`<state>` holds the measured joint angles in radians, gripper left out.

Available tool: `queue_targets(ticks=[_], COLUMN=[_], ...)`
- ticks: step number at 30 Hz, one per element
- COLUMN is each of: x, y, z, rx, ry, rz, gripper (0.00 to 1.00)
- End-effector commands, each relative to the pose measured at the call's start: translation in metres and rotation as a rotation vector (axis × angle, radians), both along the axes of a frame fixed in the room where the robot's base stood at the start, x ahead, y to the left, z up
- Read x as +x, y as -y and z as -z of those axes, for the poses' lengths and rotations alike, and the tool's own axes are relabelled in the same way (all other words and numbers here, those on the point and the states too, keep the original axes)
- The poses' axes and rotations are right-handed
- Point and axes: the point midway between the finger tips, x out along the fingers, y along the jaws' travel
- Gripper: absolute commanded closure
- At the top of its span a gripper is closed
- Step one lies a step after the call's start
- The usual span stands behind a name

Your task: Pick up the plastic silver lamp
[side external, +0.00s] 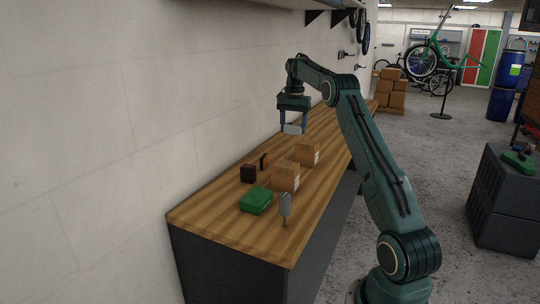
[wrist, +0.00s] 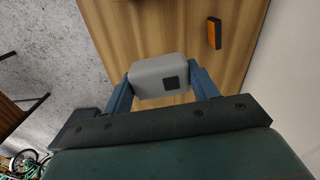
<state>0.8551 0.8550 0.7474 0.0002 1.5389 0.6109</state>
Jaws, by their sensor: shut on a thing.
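My gripper (side external: 293,125) is shut on a silver-grey, rounded boxy thing, which looks like the plastic silver lamp (side external: 294,129). In the wrist view my gripper (wrist: 161,85) has one blue finger on each side of the lamp (wrist: 150,77). A dark square shows on the lamp's face. The lamp appears to be held above the wooden bench top (side external: 228,205), clear of the other items. Another grey piece (side external: 285,205), rounded and on a thin stem, stands upright near the front end of the bench.
Two cardboard boxes (side external: 285,177) (side external: 307,153), a green case (side external: 256,201), a dark red-black block (side external: 248,173) and a small black-and-orange item (side external: 264,161) stand on the bench. The orange item also shows in the wrist view (wrist: 214,33). A pale wall (side external: 120,110) runs along the bench's left side.

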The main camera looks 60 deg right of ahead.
Motion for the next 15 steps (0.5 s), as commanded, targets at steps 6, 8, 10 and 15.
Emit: queue_targets(ticks=[6, 8, 10, 15], x=[0.000, 0.000, 0.000, 0.000], y=[0.000, 0.000, 0.000, 0.000], z=[-0.023, -0.027, -0.031, -0.036], rx=[-0.001, -0.001, -0.001, 0.000], ry=[0.001, 0.001, 0.000, 0.000], rz=[0.000, 0.000, 0.000, 0.000], gripper=[0.65, 0.65, 0.65, 0.65])
